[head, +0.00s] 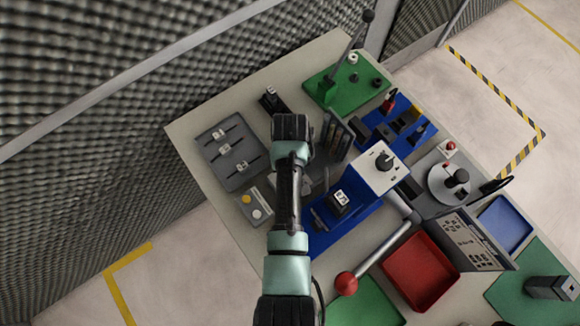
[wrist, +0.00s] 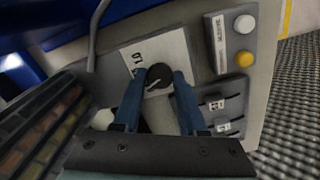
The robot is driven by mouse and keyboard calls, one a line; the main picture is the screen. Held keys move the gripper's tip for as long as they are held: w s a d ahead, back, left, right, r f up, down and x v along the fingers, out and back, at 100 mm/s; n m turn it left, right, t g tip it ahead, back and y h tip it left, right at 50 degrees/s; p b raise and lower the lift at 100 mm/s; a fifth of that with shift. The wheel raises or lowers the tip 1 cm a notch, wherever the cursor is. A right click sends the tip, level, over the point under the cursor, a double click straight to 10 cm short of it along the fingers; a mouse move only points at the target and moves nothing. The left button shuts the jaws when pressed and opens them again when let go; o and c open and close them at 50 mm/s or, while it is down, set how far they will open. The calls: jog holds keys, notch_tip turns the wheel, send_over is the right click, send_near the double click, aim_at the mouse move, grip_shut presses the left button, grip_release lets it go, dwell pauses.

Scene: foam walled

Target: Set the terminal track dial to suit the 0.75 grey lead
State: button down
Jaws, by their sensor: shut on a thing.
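My gripper (wrist: 159,73) shows in the wrist view with its two blue fingers shut on the sides of a round black dial knob (wrist: 158,78). A pale pointer mark runs across the knob. The knob sits by a white plate (wrist: 165,48) with dark printed figures, partly hidden by the fingers. In the head view my arm covers the fingertips and the knob. Leads lie across the grey tray (head: 238,182); I cannot tell which is the 0.75 grey one. A dark block with a white printed label (head: 340,198) stands on a blue machine.
A button box with a yellow and a white button (head: 257,213) stands left of my arm, close to it. A rack of slots (head: 335,134) is just right. A red-knobbed lever (head: 346,283), red tray (head: 432,285) and white box with a black knob (head: 384,161) crowd the right side.

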jog(key=shift+m+p, duration=0.45)
jog(key=shift+m, duration=1.55)
jog(key=shift+c, duration=2.2)
grip_release()
jog(key=shift+r, duration=0.1)
notch_tip(320, 180, up, 13)
jog(key=b, duration=0.1)
jog(key=shift+b, duration=0.3)
